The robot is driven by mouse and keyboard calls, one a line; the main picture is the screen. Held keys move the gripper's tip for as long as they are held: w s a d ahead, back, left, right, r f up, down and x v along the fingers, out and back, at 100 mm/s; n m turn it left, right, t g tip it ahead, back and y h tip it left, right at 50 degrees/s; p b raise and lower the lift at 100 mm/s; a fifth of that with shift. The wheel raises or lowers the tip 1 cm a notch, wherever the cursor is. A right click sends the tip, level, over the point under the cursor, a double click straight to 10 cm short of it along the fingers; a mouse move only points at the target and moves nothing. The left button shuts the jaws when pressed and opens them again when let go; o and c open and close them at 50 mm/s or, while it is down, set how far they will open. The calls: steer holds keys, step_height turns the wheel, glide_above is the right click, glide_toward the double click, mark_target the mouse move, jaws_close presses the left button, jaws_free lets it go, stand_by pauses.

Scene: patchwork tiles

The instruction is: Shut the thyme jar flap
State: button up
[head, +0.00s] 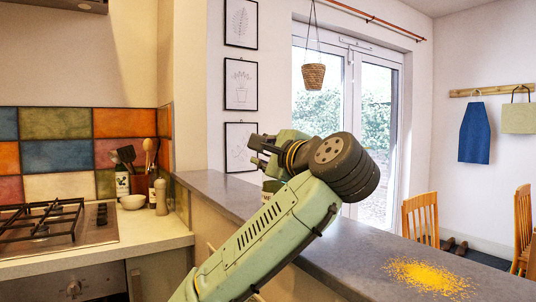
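My gripper (256,152) is raised above the grey counter and points left. Its dark fingers are small and seen from the side, so whether they are open or shut is unclear. A small green and pale container (270,187) shows just below my gripper, mostly hidden behind my arm. I cannot tell whether it is the thyme jar, and no flap can be made out on it.
The grey counter (345,262) runs from the middle to the lower right, with a patch of yellow grains (428,277) on it. At left are a gas hob (60,228), a white bowl (132,202), a pepper mill (161,197) and a utensil holder (140,184). Wooden chairs (420,218) stand beyond.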

steer(key=v, duration=0.7)
stand_by(0.3)
